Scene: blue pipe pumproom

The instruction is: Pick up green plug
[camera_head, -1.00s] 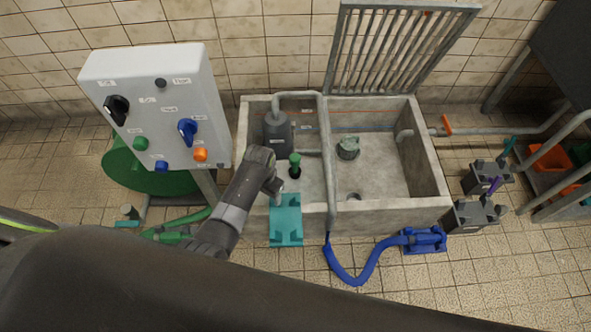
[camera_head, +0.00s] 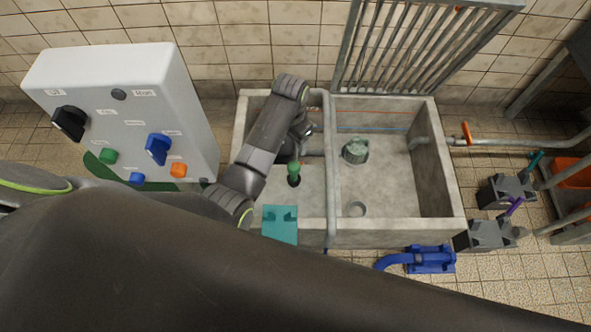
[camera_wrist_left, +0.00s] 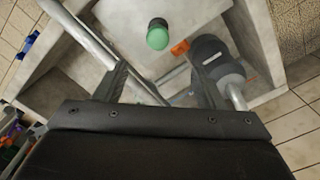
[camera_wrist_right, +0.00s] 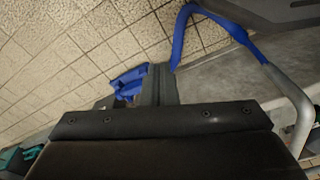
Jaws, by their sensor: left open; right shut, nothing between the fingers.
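The green plug (camera_head: 294,168) has a rounded green top on a dark lower part. It stands in the left compartment of the concrete basin (camera_head: 447,235). In the left wrist view the green plug (camera_wrist_left: 158,36) is ahead of the fingers, near the top middle. My left gripper (camera_wrist_left: 162,75) is open, with nothing between its fingers. In the head view the left gripper (camera_head: 302,130) is over the left compartment, just behind the plug and apart from it in the picture. My right gripper (camera_wrist_right: 162,72) is shut and empty; the head view does not show it.
A grey pipe (camera_head: 331,190) runs along the divider, close right of the plug. A grey pump (camera_wrist_left: 215,62) stands near the plug. A teal block (camera_head: 280,226) is at the basin's front. A white control panel (camera_head: 130,110) stands left. A metal grate (camera_head: 420,45) leans behind.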

